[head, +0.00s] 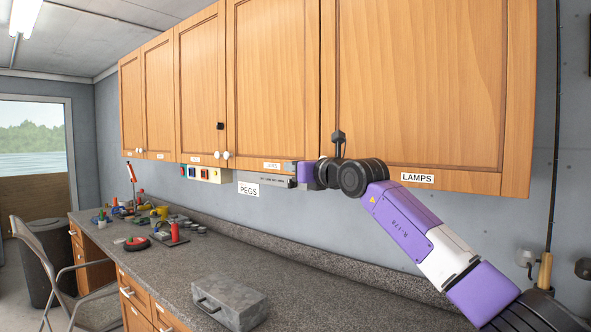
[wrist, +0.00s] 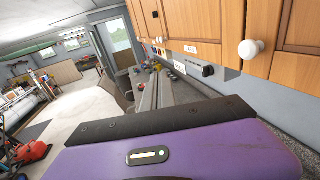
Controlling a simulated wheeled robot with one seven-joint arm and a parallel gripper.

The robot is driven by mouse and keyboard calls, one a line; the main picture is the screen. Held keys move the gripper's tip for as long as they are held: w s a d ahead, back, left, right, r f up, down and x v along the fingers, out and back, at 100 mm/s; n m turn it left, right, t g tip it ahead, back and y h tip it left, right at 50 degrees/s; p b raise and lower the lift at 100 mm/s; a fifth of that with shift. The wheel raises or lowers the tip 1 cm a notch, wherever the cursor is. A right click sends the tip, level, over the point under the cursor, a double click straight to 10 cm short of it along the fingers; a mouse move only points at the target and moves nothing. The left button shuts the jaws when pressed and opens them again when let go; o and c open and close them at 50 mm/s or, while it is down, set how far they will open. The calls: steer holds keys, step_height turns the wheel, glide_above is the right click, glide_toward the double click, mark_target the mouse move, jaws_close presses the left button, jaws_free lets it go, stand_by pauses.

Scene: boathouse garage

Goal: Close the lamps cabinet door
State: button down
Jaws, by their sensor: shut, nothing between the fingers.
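The lamps cabinet door (head: 420,90) is the wide wooden door at the right of the upper row, with a LAMPS label (head: 417,178) on its lower rail. It looks about flush with its neighbour, with no clear gap. My arm hides part of the door's lower left edge. In the wrist view a white knob (wrist: 250,48) sits on a wooden door to the right, above my purple gripper body; which door it belongs to is unclear.
More wall cabinets (head: 200,80) run to the left. Below are a PEGS label (head: 249,189) and a long counter (head: 290,280) with a grey metal box (head: 230,302) and small tools. A chair (head: 50,255) stands at the left. Open floor (wrist: 85,125) shows in the wrist view.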

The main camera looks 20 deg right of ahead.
steer(key=s+a+r+n+y+b, duration=0.1)
steer(key=s+a+r+y+b, duration=0.1)
steer(key=s+a, duration=0.35)
steer(key=s+a+r+y+b, duration=0.1)
steer(key=s+a+y, duration=0.15)
steer(key=a, duration=0.55)
steer(key=s+a+f+m+y, duration=0.2)
steer(key=s+f+y, duration=0.1)
steer(key=s, duration=0.2)
steer(key=s+a+f+m+g+y, duration=0.1)
steer(key=s+a+f+m+y, duration=0.1)
steer(key=s+f+y, duration=0.15)
steer(key=s+a+f+m+y, duration=0.1)
steer(key=s+a+f+y, duration=0.15)
steer(key=s, duration=0.35)
steer(key=s+d+f+m+t+h, duration=0.45)
steer(key=s+f+m+h, duration=0.55)
steer(key=f+m, duration=0.5)
steer(key=s+d+f+m+t+h, duration=0.3)
steer(key=s+d+f+m+h, duration=0.4)
steer(key=s+f+m, duration=0.75)
steer(key=s+f+m+g, duration=0.2)
steer(key=s+f+g, duration=0.2)
steer(key=s, duration=0.8)
steer(key=s+f+m+g, duration=0.3)
steer(key=s+f+g, duration=0.2)
steer(key=s+f, duration=0.4)
steer(key=s+d+h, duration=0.1)
steer(key=s, duration=0.2)
steer(key=shift+s+f, duration=0.25)
